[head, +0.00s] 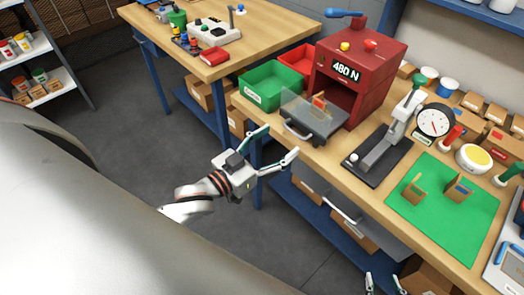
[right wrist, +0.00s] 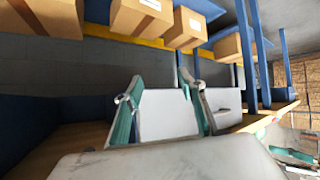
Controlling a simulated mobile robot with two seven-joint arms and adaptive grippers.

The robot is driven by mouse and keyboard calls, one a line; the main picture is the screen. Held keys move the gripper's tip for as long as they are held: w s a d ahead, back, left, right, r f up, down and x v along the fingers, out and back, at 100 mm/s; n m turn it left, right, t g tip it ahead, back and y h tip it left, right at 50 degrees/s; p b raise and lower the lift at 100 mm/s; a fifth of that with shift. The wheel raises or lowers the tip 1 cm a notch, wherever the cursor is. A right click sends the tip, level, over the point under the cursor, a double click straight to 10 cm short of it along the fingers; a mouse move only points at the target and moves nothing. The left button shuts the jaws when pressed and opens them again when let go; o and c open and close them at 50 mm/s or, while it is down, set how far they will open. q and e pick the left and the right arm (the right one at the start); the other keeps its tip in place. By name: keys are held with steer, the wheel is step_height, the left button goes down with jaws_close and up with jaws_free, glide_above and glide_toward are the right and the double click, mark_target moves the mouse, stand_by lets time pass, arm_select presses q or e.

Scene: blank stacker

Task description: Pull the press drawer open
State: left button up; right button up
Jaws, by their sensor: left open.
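The red press (head: 366,72) stands on the wooden bench, with a "480 N" display on its front. Its grey drawer (head: 322,122) sticks out of the front opening, with a clear panel and a small orange-tan piece on it. The drawer's curved handle (head: 297,133) faces the bench's front edge. My left gripper (head: 279,142) is open and empty, its fingertips close to the handle; I cannot tell whether they touch it. My right gripper (head: 385,284) is low at the bottom edge, below the bench top. Its spread fingers also show in the right wrist view (right wrist: 163,108), with nothing visibly gripped.
Green (head: 272,88) and red (head: 297,60) bins stand left of the press. A lever device (head: 390,140), a dial gauge (head: 434,121) and a green mat (head: 442,207) lie to the right. Below the bench are blue frame bars and boxes. The floor left of the bench is open.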

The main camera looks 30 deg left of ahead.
arm_select(q)
steer(key=v, duration=0.5)
steer(key=shift+s+a, duration=0.2)
steer(key=shift+s, duration=0.1)
steer(key=s+d+f+g+y, duration=0.1)
steer(key=s+f+g, duration=0.2)
steer(key=f, duration=0.8)
steer(key=s+d+f+g+y, duration=0.1)
steer(key=s+f, duration=0.4)
steer(key=f, duration=0.7)
steer(key=shift+f+g+y, duration=0.25)
steer(key=shift+g+y, duration=0.45)
steer(key=shift+g, duration=0.4)
